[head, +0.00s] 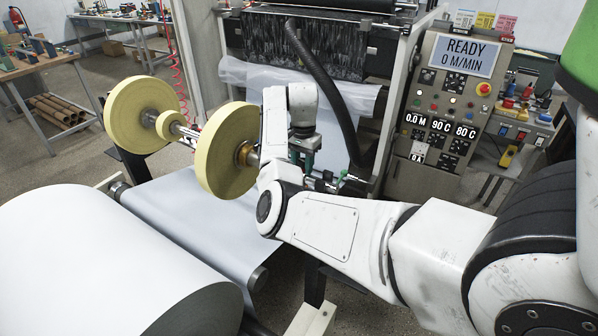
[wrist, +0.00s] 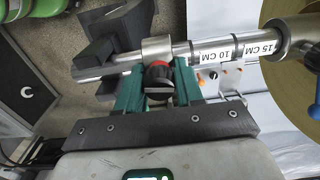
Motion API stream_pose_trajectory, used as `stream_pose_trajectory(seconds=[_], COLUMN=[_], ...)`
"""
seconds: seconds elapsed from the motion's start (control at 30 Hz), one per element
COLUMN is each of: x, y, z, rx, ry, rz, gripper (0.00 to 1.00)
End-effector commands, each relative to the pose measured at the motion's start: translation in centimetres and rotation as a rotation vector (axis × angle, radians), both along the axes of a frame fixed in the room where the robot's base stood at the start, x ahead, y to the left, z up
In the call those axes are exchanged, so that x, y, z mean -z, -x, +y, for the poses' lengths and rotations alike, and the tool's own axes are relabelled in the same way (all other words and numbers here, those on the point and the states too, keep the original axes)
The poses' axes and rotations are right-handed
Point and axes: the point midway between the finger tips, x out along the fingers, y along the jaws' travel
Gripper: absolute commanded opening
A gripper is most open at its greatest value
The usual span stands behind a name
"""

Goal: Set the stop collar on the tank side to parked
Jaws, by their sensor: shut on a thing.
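In the wrist view a silver stop collar (wrist: 156,47) sits around the steel shaft (wrist: 120,63), left of the "10 CM" and "15 CM" labels and close to a dark grey block (wrist: 112,35). A black knob with a red ring (wrist: 160,72) is on the collar's near side. My gripper (wrist: 158,86) has its green fingers on either side of this knob and is shut on it. In the head view my gripper (head: 303,152) is beside the shaft end, partly behind my arm; the collar is hidden there.
Yellow-sided rolls (head: 226,150) sit on the shaft to the left. Another metal collar (wrist: 297,36) with a blue handle stands against a roll. A large white roll (head: 95,260) fills the front left. The control panel (head: 440,110) reads READY, 0 M/MIN. A dark hose (head: 325,75) hangs behind my gripper.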

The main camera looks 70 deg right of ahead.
Motion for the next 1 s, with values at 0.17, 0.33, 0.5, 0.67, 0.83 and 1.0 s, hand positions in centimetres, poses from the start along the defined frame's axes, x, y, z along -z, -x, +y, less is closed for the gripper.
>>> stream_pose_trajectory(seconds=[0.17, 0.33, 0.5, 0.67, 0.83, 1.0], x=[0.0, 0.0, -0.1, -0.1, -0.3, -2.1], y=[0.0, 0.0, 0.0, 0.0, 0.0, -0.1], z=[0.0, 0.0, 0.0, 0.0, -0.1, -0.1], rx=[-0.001, -0.001, 0.000, 0.000, 0.000, 0.000], ry=[0.000, 0.001, 0.001, 0.001, 0.002, 0.005], rz=[0.001, 0.001, 0.001, 0.001, 0.000, -0.001], gripper=[0.00, 0.41, 0.57, 0.62, 0.62, 0.62])
